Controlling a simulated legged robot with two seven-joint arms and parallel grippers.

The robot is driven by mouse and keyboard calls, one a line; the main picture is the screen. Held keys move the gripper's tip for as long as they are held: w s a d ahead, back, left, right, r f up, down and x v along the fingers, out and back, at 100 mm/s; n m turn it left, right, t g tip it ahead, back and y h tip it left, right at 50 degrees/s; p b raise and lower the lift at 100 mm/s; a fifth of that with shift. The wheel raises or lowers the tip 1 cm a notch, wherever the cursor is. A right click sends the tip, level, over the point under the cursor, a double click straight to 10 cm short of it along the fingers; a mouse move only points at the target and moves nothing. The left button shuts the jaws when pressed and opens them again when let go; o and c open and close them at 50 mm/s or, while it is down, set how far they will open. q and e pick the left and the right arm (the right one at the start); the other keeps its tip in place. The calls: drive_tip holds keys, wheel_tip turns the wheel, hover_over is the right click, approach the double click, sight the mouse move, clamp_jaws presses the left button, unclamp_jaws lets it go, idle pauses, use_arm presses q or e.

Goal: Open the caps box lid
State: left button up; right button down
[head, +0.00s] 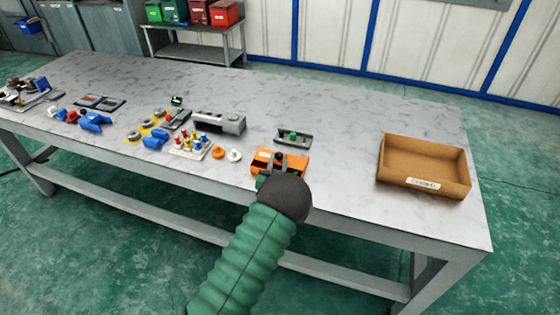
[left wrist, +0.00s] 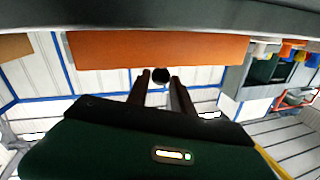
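An orange box (head: 297,160), which I take to be the caps box, sits near the front edge of the table. Its orange front fills the top middle of the left wrist view (left wrist: 158,50), with a round black knob (left wrist: 160,74) at its edge. My left gripper (head: 276,163) is at the near side of the box and covers part of it in the head view. In the left wrist view its two dark fingers (left wrist: 160,80) are apart, one on each side of the knob, with small gaps showing. I cannot tell whether the lid is raised. My right gripper is in neither view.
A brown tray (head: 425,148) stands on the table (head: 345,185) to the right. A grey holder with a green part (head: 292,138) is just behind the box. A grey block (head: 218,122), orange ring (head: 218,153) and white ring (head: 235,155) are to the left. The table between box and tray is clear.

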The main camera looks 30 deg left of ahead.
use_arm(q)
drive_tip(key=shift+w+d, duration=0.2)
drive_tip(key=shift+d, duration=0.1)
clamp_jaws()
drive_tip(key=shift+a+f, duration=0.2)
drive_tip(key=shift+a, duration=0.3)
drive_tip(key=shift+s+d, duration=0.1)
drive_tip(key=shift+d, duration=0.15)
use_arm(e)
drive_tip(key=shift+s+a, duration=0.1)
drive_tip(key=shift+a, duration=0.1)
use_arm(q)
drive_tip(key=shift+a, duration=0.1)
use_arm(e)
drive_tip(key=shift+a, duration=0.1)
